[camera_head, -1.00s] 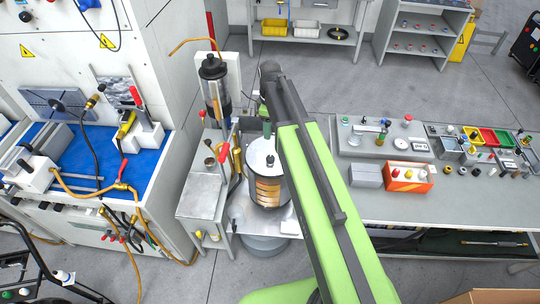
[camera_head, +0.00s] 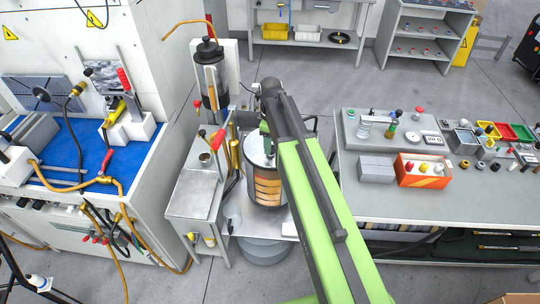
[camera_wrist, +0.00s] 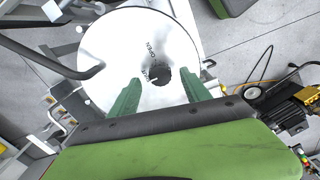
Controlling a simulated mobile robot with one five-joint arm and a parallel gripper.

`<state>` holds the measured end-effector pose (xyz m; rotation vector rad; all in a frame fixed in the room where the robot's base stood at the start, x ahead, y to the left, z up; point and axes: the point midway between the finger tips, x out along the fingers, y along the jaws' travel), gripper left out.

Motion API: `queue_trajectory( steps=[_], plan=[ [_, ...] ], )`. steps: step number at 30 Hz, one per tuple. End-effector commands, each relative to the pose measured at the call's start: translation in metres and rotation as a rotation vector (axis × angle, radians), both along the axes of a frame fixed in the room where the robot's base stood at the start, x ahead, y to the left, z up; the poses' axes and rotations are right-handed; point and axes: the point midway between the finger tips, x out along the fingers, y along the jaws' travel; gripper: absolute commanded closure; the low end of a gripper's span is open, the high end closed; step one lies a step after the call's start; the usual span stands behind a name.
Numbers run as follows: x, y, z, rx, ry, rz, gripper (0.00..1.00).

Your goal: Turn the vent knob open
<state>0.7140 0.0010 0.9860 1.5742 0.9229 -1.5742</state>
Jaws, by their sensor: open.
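The vent knob (camera_wrist: 160,76) is a small dark round knob on a shiny disc-shaped lid (camera_wrist: 110,55) in the wrist view. Lettering that reads OPEN and a second partly hidden word lie beside it. My gripper (camera_wrist: 162,82) is open, with one green finger on each side of the knob's near edge. I cannot tell whether the fingers touch it. In the head view the lid (camera_head: 256,146) tops a cylindrical vessel (camera_head: 267,188) with copper-coloured bands. My arm and gripper (camera_head: 264,128) reach over it and hide part of the lid.
A dark-topped cylinder (camera_head: 208,55) stands behind and left of the vessel. A metal side stand (camera_head: 190,192) is left of it. A blue-topped bench (camera_head: 75,160) is farther left. A grey table (camera_head: 460,205) with an orange box (camera_head: 424,171) is on the right.

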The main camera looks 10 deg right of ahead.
Motion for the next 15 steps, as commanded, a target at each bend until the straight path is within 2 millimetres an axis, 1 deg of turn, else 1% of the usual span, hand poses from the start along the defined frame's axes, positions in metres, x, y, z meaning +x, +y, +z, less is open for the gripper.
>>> queue_trajectory(
  steps=[1,3,11,12,15],
  plan=[
    [0.0,-0.0001,-0.0148,0.0,0.0,0.0,0.44],
    [0.0,-0.0002,-0.0189,0.0,0.0,0.0,0.44],
    [0.0,-0.0004,-0.0171,0.0,0.0,-0.001,0.44],
    [0.0,-0.0006,-0.0171,0.0,0.0,-0.001,0.46],
    [0.0,-0.0007,-0.0171,0.0,0.0,-0.001,0.59]
  ],
)
